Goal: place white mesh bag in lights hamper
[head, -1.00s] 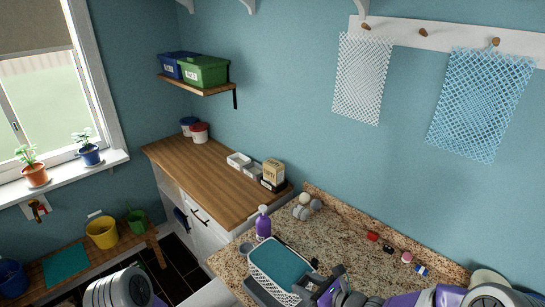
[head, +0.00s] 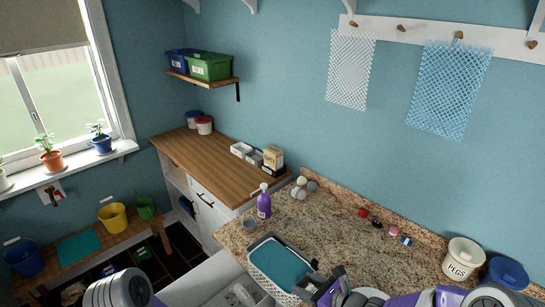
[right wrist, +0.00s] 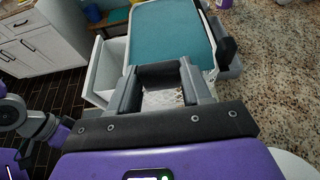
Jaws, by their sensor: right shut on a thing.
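The white mesh bag (head: 351,68) hangs flat from a peg on the wall rail, at the upper right of the head view. My right gripper (head: 318,288) is low over the counter, well below the bag. In the right wrist view its fingers (right wrist: 158,78) are closed at the near end of a white lattice basket (head: 259,274) with a teal top. The basket also shows in the right wrist view (right wrist: 203,40). The fingers partly hide what they grip. Part of my left arm shows at the bottom left, but its gripper does not. I cannot identify the lights hamper.
A blue mesh bag (head: 449,90) hangs to the right of the white one. The granite counter (head: 335,235) holds a purple bottle (head: 264,205), a pegs jar (head: 462,259) and several small items. A wooden worktop (head: 215,165) lies beyond.

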